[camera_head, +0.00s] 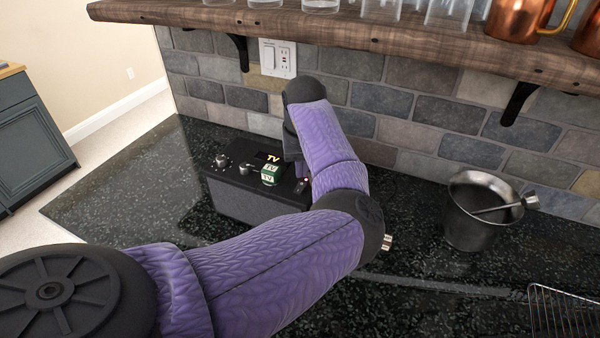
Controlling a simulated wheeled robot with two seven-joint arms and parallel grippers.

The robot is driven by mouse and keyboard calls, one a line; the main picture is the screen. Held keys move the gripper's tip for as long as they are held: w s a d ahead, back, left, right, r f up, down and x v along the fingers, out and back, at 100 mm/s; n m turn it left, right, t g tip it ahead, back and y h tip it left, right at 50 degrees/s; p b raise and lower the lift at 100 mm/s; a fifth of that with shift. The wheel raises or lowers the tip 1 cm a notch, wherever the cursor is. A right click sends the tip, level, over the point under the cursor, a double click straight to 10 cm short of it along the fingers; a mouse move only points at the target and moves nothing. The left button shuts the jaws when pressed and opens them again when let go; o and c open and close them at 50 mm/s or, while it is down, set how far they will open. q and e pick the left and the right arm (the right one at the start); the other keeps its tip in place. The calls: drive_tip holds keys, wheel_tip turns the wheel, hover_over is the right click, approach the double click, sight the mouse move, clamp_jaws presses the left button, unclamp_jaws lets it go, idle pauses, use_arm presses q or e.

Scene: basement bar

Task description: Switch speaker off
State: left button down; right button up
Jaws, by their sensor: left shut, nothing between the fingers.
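The speaker (250,207) is a dark box with a grey front, standing on the black counter. Its top has small knobs, a lit yellow "TV" display and a small red light near the right end. My left arm reaches over the counter from the lower left and bends down at the speaker's right end. My left gripper (292,148) is dark, shut and empty above that end. My own forearm hides much of it, and I cannot tell whether it touches the speaker. My right gripper is out of view.
A metal bucket (462,222) with a handled tool stands on the counter (120,190) at the right. A wire rack (562,312) lies at the lower right. A wooden shelf (400,35) with glasses and copper mugs overhangs the back. The counter's left part is clear.

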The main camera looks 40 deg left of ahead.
sight(302, 184)
use_arm(q)
drive_tip(key=shift+f, duration=1.15)
idle(0.4)
wheel_tip(302, 184, up, 7)
drive_tip(key=p, duration=0.8)
drive_tip(key=shift+r+p, duration=0.15)
drive_tip(key=shift+p, duration=0.2)
